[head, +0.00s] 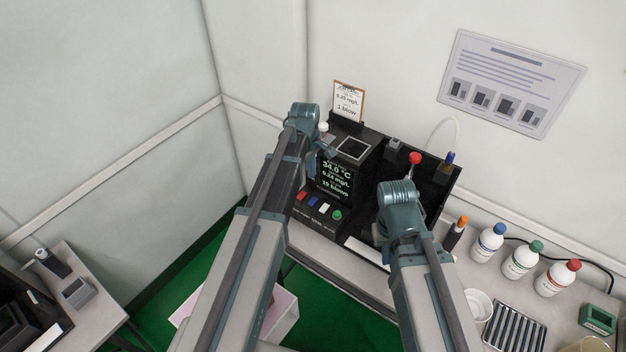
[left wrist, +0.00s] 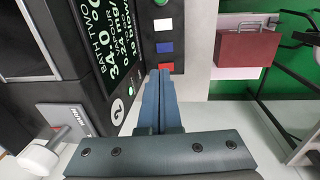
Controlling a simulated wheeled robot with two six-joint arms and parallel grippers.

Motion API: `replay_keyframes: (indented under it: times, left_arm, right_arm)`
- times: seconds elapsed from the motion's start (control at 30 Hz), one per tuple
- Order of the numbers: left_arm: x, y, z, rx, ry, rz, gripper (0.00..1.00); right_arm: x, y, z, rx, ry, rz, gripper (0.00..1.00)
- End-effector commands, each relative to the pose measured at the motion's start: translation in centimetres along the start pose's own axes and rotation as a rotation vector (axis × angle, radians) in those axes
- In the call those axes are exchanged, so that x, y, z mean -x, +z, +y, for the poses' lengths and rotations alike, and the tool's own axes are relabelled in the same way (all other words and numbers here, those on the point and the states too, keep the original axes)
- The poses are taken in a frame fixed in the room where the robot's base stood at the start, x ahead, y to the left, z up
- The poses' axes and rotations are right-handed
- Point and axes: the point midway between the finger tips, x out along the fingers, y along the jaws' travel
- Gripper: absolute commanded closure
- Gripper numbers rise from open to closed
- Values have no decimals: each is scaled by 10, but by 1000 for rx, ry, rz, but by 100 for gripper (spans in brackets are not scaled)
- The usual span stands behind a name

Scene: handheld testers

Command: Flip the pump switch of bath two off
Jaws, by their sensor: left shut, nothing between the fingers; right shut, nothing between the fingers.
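The bath two unit is a black box with a lit display (head: 336,178) headed BATH TWO in the left wrist view (left wrist: 110,35). Beside a round 2 badge (left wrist: 117,111), a light plate marked PUMP (left wrist: 79,118) carries a small metal toggle (left wrist: 60,133), tilted toward a white round knob (left wrist: 38,158). I cannot tell if the knob belongs to the toggle. My left gripper (left wrist: 160,75) is shut and empty, in front of the unit near the display and buttons, apart from the toggle. My right gripper (head: 380,234) is shut, mostly hidden by its arm over the black station.
Red, blue, white and green buttons (head: 325,208) line the unit's front. A red-topped stick (head: 415,158) stands to its right. Bottles (head: 520,260), a white cup (head: 479,304) and a ribbed tray (head: 513,332) fill the bench's right.

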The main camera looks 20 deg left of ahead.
Motion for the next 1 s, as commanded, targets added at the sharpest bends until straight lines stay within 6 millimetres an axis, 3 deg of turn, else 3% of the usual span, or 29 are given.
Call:
replay_keyframes:
  times: [1.0]
  left_arm:
    - [-130, 0, 0, -1, 0, 0, 100]
  right_arm:
    - [-128, -8, -12, -2, 0, 0, 100]
